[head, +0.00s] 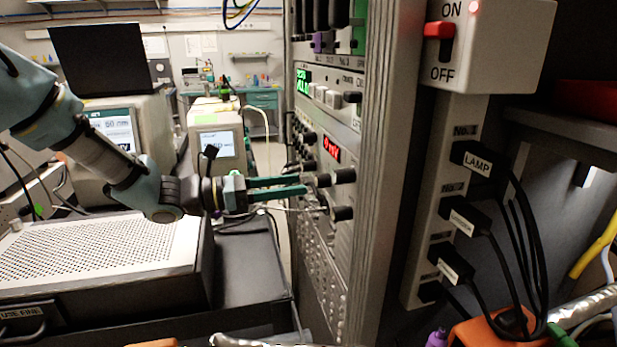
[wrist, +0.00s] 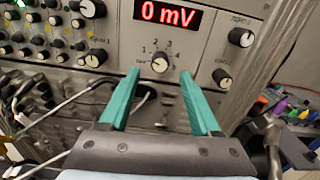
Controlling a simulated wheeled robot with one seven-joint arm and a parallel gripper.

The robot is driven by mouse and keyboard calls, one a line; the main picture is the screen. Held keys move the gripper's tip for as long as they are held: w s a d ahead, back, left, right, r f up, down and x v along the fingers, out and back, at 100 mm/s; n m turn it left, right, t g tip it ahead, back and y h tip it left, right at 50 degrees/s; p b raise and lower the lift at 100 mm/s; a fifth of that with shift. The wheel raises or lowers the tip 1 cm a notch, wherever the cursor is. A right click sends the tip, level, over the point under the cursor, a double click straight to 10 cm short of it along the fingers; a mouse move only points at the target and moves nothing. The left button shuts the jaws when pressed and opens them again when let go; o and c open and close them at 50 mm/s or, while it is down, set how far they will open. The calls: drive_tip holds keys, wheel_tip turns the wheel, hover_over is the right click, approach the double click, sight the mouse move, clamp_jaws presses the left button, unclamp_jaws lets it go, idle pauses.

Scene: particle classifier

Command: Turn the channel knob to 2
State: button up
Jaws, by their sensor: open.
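The channel knob (wrist: 160,62) is a small round dial with a dark body and pale face, below the red 0 mV display (wrist: 167,14) in the wrist view. Digits 1 to 4 are printed around it. I cannot read its pointer setting clearly. My gripper (wrist: 160,75) is open, its two green fingers pointing at the panel, one to each side of the knob in the picture. Nothing is between them. In the head view my gripper (head: 303,184) reaches the panel from the left at knob height. I cannot tell whether the fingertips touch the panel.
Two larger dark knobs, an upper (wrist: 241,37) and a lower (wrist: 222,77), sit right of the channel knob. More knobs and cables crowd the panel's left. A power strip with a red switch (head: 438,30) stands right of the rack. A perforated box (head: 100,250) lies below my arm.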

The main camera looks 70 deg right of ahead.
sight(323, 181)
drive_tip(key=shift+p+x, duration=0.5)
drive_tip(key=shift+x, duration=1.6)
clamp_jaws()
